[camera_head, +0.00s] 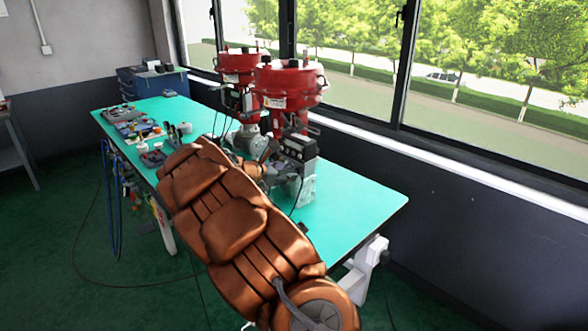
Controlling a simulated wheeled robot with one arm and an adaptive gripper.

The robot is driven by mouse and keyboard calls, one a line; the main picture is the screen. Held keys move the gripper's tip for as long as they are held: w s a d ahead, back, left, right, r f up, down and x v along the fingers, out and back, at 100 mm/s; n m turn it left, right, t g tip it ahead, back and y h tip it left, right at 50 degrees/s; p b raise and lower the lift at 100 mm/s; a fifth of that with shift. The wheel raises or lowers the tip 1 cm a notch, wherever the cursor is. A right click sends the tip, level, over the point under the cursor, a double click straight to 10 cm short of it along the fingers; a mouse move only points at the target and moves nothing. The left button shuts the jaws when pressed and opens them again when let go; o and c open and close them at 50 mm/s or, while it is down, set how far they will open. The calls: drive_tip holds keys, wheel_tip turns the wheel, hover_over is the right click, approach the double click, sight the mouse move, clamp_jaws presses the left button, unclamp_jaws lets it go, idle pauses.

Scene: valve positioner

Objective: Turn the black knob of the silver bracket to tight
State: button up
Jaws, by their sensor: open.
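My copper-coloured arm reaches from the bottom of the head view over the green table (352,205). My gripper (272,162) is at its far end, small and partly blended with the equipment behind it; it is open. It is close to the left side of a black-and-grey positioner box (299,149) below the nearer red valve actuator (289,86). A silver-grey bracket or block (306,190) stands below the box. I cannot make out the black knob, and I cannot tell whether the gripper touches anything.
A second red actuator (239,66) stands behind the first. Tools and small parts (131,128) lie at the table's far left. A blue cabinet (152,84) stands at the back. Windows line the right wall. The table's right end is clear.

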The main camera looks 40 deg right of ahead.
sight(297, 171)
drive_tip(key=shift+p+x, duration=0.4)
drive_tip(key=shift+x, duration=2.1)
clamp_jaws()
